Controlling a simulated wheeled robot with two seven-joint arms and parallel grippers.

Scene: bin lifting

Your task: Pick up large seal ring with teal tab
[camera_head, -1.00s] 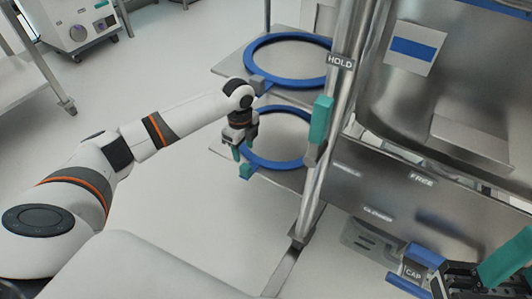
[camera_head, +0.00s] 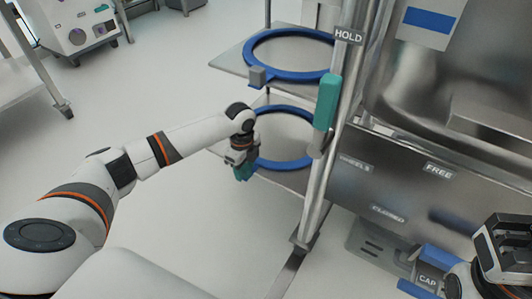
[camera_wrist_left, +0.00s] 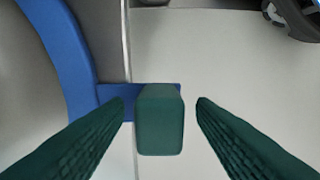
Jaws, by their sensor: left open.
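The large blue seal ring (camera_head: 286,165) with the teal tab lies on the lower shelf, its tab end reaching past the shelf's left edge. In the left wrist view the teal tab (camera_wrist_left: 160,125) stands out from a blue lug of the ring (camera_wrist_left: 62,50). My left gripper (camera_head: 241,172) is at this tab. Its two dark green fingers (camera_wrist_left: 161,110) are open on either side of the tab, with a visible gap on each side. In the head view the gripper largely hides the tab. My right gripper's body (camera_head: 503,252) shows at the lower right; its fingertips are not visible.
Another blue ring with a grey tab (camera_head: 257,76) lies on the upper shelf, close above my left wrist. A steel post with a teal handle (camera_head: 327,102) stands right of the shelves. Clear floor (camera_head: 170,215) lies left of them.

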